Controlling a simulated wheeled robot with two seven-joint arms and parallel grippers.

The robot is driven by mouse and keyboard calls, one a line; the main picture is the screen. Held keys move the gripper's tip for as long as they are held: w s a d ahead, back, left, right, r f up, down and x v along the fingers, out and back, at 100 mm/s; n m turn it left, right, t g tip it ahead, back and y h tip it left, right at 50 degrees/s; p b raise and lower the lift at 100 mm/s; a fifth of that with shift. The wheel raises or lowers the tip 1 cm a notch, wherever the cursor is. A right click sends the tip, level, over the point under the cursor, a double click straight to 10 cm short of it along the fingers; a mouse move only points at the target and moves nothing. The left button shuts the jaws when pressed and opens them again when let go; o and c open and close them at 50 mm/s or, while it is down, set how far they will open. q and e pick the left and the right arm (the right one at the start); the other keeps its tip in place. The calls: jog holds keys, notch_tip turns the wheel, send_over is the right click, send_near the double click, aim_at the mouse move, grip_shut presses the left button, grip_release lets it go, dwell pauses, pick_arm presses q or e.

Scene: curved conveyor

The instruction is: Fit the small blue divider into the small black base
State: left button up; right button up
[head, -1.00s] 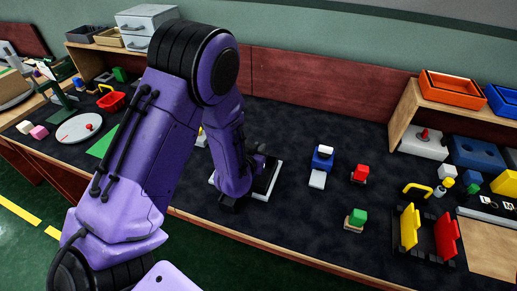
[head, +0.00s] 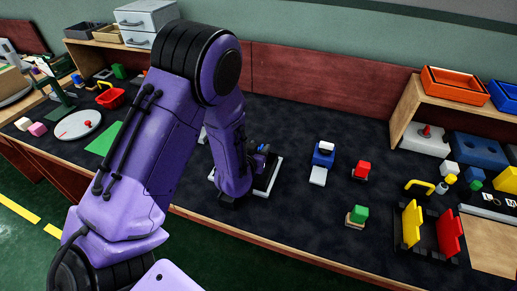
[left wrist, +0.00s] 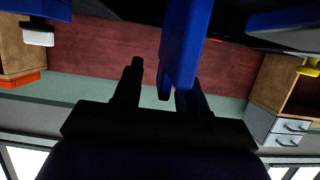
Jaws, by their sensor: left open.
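My left gripper (head: 257,160) is open, low over a dark base with a pale border (head: 274,178) at the middle of the bench. My arm hides much of that spot. A small blue part (head: 262,148), seemingly the blue divider, shows at the gripper. In the left wrist view a blue upright plate (left wrist: 184,45) stands in front of the right finger, close to the open fingers (left wrist: 160,80). I cannot tell whether it touches them or how it sits in the base. Another blue part (left wrist: 288,18) is at the upper right there. My right gripper is not in view.
A black rack (head: 428,252) holds yellow and red plates. A white dial (head: 79,125) and a red bin (head: 111,97) lie left.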

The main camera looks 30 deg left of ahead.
pick_arm(q)
jog(key=v, duration=0.7)
jog(key=shift+s+r, duration=0.1)
jog(key=shift+r, duration=0.05)
jog(key=p+v, duration=0.3)
jog(key=p, duration=0.1)
jog(key=shift+s+p, duration=0.15)
jog(key=shift+p, duration=0.25)
